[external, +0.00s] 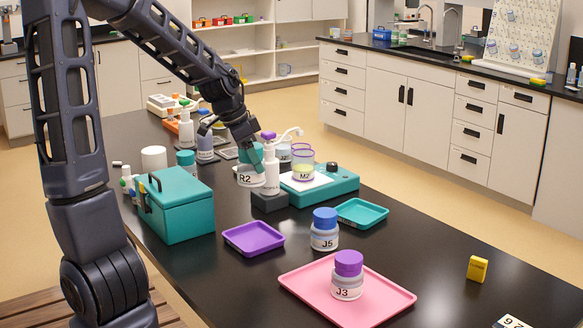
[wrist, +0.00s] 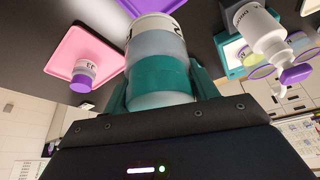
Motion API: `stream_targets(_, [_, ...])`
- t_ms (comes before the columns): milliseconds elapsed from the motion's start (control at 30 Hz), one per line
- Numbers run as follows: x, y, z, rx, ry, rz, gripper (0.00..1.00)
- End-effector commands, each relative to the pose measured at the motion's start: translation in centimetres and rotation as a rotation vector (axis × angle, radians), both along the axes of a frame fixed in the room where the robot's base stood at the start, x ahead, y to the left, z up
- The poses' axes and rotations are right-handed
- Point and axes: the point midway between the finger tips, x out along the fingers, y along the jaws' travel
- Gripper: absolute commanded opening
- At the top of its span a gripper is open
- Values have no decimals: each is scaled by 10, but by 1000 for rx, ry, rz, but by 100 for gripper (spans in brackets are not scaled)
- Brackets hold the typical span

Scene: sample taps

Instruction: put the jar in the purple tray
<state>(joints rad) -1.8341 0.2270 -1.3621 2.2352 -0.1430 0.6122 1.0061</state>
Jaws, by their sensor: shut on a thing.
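The wrist view shows the teal lid (wrist: 160,75) between the fingers, with a grey and white body beyond. The jar looks upright; whether its base touches the table is hidden. The purple tray (external: 253,238) is flat and empty on the black table, nearer the camera than the jar; part of it shows behind the held jar in the wrist view.
A white dispenser bottle (external: 271,172) stands close beside the held jar, in front of the balance (external: 330,184). A teal box (external: 176,207) stands left of the purple tray. Jar J5 (external: 325,232) is right of it. A pink tray (external: 378,307) holds jar J3 (external: 348,277). A teal tray (external: 362,213) is empty.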

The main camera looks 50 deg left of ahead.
Motion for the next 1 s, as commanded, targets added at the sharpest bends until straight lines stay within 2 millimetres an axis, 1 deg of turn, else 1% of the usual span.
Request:
stream_targets(367, [0, -2, -46, -3, 2, -2, 33])
stream_targets(800, [0, -2, -107, -2, 2, -3, 33])
stream_targets(900, [0, -1, -118, -3, 1, -1, 33])
stream_targets(1000, [0, 0, -125, 0, 0, 0, 33])
